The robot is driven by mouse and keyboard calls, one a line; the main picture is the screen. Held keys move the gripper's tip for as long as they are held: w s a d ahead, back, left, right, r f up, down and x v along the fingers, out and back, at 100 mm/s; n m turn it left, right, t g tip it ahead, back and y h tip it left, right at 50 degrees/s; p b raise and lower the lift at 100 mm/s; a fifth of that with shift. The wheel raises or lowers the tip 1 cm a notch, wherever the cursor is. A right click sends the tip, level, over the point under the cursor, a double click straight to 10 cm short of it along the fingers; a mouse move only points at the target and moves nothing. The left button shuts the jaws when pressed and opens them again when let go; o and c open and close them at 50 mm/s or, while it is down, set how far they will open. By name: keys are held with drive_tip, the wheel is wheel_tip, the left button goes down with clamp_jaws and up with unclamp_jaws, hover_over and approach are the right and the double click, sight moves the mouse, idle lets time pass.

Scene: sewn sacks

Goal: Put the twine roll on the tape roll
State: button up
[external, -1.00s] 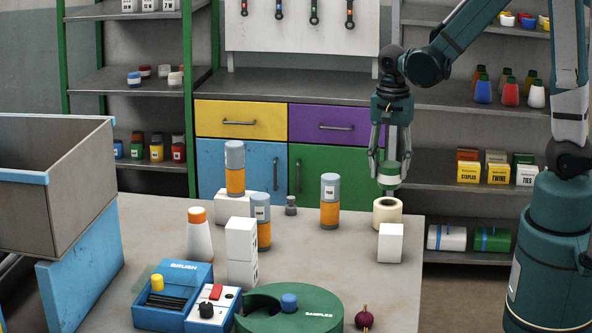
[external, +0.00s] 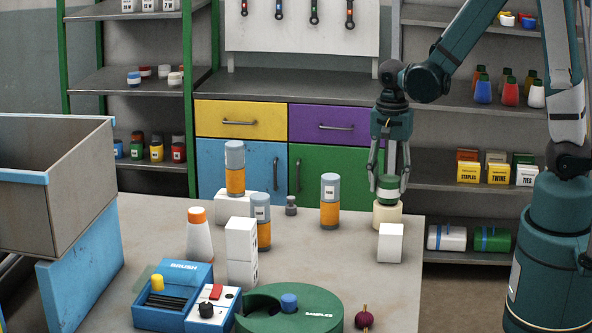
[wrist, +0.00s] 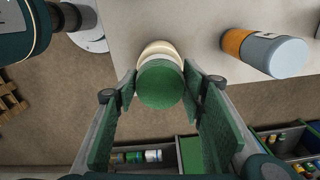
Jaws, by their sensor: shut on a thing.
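The twine roll (external: 388,189), green with a pale band, is between the fingers of my gripper (external: 389,187), which is shut on it. In the wrist view the twine roll (wrist: 160,84) shows its round green end between the two finger pads of my gripper (wrist: 161,86). The cream tape roll (external: 387,215) stands on the table near its right edge, directly under the twine roll. The twine roll appears to rest on its top. In the wrist view the tape roll (wrist: 159,48) is mostly hidden behind the twine roll, with only a cream edge showing.
A white box (external: 391,243) stands just in front of the tape roll. A grey and orange bottle (external: 330,201) stands to its left. A green round samples tray (external: 322,316) and a dark red onion-like thing (external: 364,319) are nearer the front. The table's right edge is close.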

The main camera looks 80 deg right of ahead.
sight(390, 177)
drive_tip(key=shift+f, duration=0.3)
drive_tip(key=o, duration=0.9)
drive_tip(key=shift+o, duration=0.2)
drive_tip(key=shift+r, duration=0.1)
wheel_tip(390, 177, up, 12)
idle(0.7)
drive_tip(key=shift+r, duration=0.1)
idle(0.5)
